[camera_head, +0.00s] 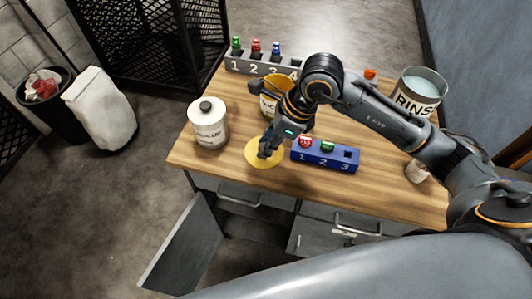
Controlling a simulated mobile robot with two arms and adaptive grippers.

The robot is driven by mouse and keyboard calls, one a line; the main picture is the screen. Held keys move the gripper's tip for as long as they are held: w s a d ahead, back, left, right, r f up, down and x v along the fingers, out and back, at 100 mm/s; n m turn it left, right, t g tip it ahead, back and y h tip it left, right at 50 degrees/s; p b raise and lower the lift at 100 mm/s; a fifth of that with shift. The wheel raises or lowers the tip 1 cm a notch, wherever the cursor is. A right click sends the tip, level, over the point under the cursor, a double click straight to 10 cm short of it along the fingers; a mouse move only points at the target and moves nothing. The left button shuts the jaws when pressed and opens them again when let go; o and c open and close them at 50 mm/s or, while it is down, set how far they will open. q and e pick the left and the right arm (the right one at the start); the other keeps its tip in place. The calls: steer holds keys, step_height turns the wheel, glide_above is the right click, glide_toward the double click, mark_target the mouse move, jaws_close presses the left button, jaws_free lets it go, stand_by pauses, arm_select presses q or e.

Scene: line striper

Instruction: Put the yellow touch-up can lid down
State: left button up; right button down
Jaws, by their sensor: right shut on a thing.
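The yellow touch-up can lid (252,157) is a flat yellow disc at the front left of the wooden table. My right gripper (265,152) is over it from above and shut on it; the fingers hide the lid's middle. The lid lies at or very close to the table top; I cannot tell whether it is touching. A yellow can (267,101) with a white label stands behind, partly hidden by my right arm. A white can (208,128) with a dark knob on top stands left of the lid. My left gripper is not in view.
A blue numbered block (325,157) with red and green pieces sits close right of the lid. A grey numbered rack (262,66) is at the back. A rinse bucket (414,95) stands right. The wooden table (215,164) is bare at its front left edge.

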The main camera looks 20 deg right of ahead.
steer(key=shift+w+d+f+b, duration=0.1)
steer(key=shift+w+f+b, duration=0.25)
steer(key=shift+w+f, duration=0.45)
step_height(320, 180, down, 4)
steer(key=shift+r+b, duration=0.2)
steer(key=shift+b, duration=0.6)
steer(key=c, duration=1.1)
jaws_free()
steer(key=shift+f, duration=0.1)
